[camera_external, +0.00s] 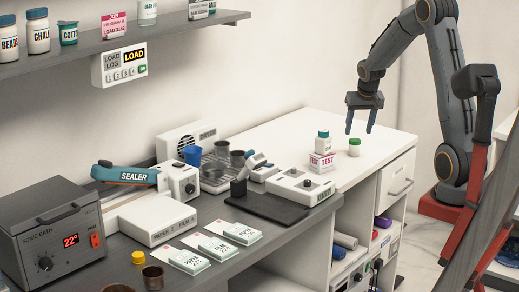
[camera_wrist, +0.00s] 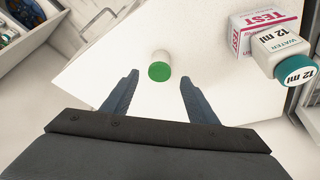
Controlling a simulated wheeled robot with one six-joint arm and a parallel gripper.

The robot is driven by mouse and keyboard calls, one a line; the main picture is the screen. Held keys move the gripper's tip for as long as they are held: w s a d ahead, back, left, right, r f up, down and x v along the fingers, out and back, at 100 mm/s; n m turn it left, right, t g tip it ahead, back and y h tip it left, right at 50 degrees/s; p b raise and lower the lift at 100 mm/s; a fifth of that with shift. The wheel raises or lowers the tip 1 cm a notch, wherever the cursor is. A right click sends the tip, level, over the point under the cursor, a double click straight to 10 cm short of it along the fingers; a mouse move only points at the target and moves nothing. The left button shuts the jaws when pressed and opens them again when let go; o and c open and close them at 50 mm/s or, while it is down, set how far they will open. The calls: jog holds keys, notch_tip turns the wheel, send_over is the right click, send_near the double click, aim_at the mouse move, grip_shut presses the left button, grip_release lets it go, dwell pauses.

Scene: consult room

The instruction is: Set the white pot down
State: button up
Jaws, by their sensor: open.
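The white pot with a green lid (camera_external: 354,147) stands upright on the white counter top, right of the stacked test box and bottle. It also shows in the wrist view (camera_wrist: 160,66), near the middle, between and beyond the fingertips. My gripper (camera_external: 359,131) is open above the counter, with its fingers pointing down close to the pot. In the wrist view my gripper (camera_wrist: 157,82) has its two fingers spread wide and nothing between them touches them. I cannot tell the exact height of the fingertips over the pot.
A white and pink TEST box (camera_external: 322,161) stands close by, with a green-capped bottle (camera_external: 323,142) on it. A white device with a knob (camera_external: 300,186) and a dark tray (camera_external: 267,208) lie further left. The white counter (camera_external: 300,128) is clear behind the pot.

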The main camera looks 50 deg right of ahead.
jog(key=shift+v, duration=1.65)
jog(key=s+a+f+n+g+y, duration=0.1)
jog(key=s+a+f+n, duration=0.1)
jog(key=s+a, duration=0.3)
jog(key=s+a+f+n+g+y, duration=0.1)
jog(key=s+a+f+n, duration=0.2)
jog(key=a, duration=1.1)
jog(key=s+a+f+n+y, duration=0.1)
jog(key=s+a+f+n, duration=0.2)
jog(key=s+a+f, duration=0.2)
jog(key=s+a, duration=0.3)
jog(key=a, duration=0.2)
jog(key=shift+s+f+g+b, duration=0.3)
jog(key=shift+s+f+g, duration=0.1)
